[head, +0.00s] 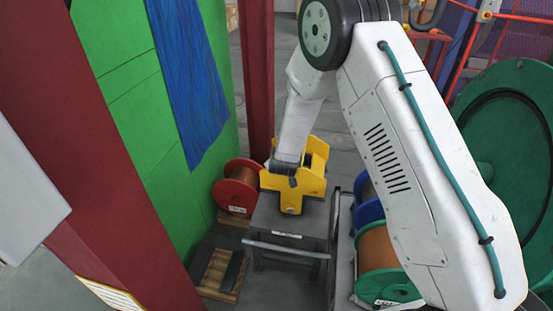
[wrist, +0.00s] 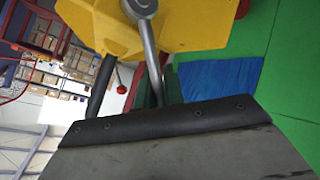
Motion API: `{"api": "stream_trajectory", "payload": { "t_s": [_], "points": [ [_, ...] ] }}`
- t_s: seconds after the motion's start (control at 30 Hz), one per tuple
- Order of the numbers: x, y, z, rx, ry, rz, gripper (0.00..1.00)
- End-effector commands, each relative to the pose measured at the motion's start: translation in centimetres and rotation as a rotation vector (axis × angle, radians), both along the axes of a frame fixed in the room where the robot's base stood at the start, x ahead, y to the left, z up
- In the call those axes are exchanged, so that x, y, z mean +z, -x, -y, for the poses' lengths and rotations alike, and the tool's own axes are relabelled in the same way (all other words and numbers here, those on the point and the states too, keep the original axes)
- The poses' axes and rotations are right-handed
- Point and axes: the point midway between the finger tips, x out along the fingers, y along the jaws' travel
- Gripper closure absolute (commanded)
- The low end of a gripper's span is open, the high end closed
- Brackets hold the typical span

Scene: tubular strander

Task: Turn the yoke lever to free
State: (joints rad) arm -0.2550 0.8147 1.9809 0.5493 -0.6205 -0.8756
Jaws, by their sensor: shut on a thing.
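The yellow yoke (head: 314,160) stands on a dark grey stand near the middle of the head view. My gripper (head: 287,172) reaches down to its near left side. In the wrist view, the yoke's yellow body (wrist: 195,25) fills the top. The grey yoke lever (wrist: 152,60) is a metal rod that runs from a round hub at the yoke down behind the dark edge of my gripper (wrist: 165,122). My gripper is shut on the lever. The fingertips and the lever's held end are hidden.
A red spool (head: 236,188) stands left of the yoke. A copper-wound spool with green flanges (head: 380,247) and a blue spool stand to the right. Dark red posts (head: 115,190) and a green panel rise at left. A pallet (head: 222,272) lies on the floor.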

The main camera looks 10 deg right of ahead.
Motion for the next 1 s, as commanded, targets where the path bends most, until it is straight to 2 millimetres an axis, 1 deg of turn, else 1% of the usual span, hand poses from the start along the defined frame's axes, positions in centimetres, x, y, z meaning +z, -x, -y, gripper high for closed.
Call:
{"api": "stream_trajectory", "payload": {
  "t_s": [0.2, 0.23, 0.3, 0.57, 0.67, 0.77, 1.0],
  "points": [
    [0.0, 0.0, -0.2, 0.005, 0.000, 0.000, 1.00],
    [0.0, 0.0, -0.2, 0.005, 0.001, 0.000, 0.85],
    [0.0, 0.0, -0.2, 0.005, 0.000, 0.000, 0.69],
    [0.0, 0.0, 0.1, 0.001, 0.000, -0.001, 0.69],
    [0.4, 0.4, 0.0, 0.002, 0.000, 0.000, 0.69],
    [1.3, 1.5, -0.2, 0.002, 0.000, 0.001, 0.69],
    [3.7, 4.8, -0.8, 0.003, 0.000, 0.000, 0.69]
  ]
}}
